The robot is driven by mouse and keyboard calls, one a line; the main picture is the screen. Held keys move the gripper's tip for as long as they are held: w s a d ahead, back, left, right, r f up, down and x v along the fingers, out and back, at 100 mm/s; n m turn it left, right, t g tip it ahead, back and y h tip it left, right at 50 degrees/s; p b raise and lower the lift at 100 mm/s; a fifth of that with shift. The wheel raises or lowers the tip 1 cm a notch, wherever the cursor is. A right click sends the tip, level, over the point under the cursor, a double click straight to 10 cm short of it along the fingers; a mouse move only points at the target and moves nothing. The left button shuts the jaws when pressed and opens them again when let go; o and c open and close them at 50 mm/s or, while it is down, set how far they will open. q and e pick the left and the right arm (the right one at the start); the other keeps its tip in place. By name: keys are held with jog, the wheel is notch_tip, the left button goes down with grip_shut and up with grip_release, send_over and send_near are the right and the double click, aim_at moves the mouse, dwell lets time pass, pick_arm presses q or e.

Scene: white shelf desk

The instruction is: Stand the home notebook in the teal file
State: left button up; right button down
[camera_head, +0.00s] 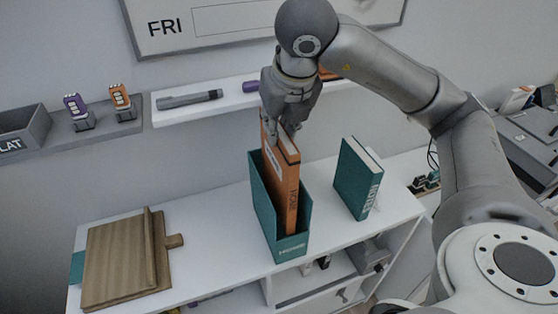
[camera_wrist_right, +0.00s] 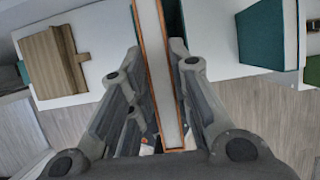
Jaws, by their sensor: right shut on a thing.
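The orange notebook (camera_head: 291,190) is upright, its lower part inside the teal file (camera_head: 290,246) and its top standing above the rim. The lettering on its spine is too small to read surely. My right gripper (camera_head: 282,128) is shut on the notebook's top edge from above. In the right wrist view the notebook (camera_wrist_right: 163,85) runs between the two fingers, with parts of the teal file (camera_wrist_right: 174,20) beyond it. The notebook's bottom edge is hidden inside the file, so I cannot tell if it touches the floor. My left gripper is not in view.
A teal book (camera_head: 357,180) stands upright to the right of the file, apart from it. A wooden board-like object (camera_head: 115,262) lies at the left of the white desk top (camera_head: 215,225).

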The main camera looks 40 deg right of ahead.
aim_at(279, 164)
notch_tip(279, 164, down, 7)
jog(key=shift+r+p, duration=0.2)
jog(key=shift+p, duration=0.2)
notch_tip(279, 164, down, 2)
jog(key=shift+f+p, duration=0.1)
jog(key=shift+p, duration=0.25)
jog(key=shift+w+f, duration=0.1)
jog(key=shift+w, duration=0.05)
jog(key=shift+f, duration=0.2)
jog(key=shift+f, duration=0.2)
jog(key=c, duration=1.3)
grip_release()
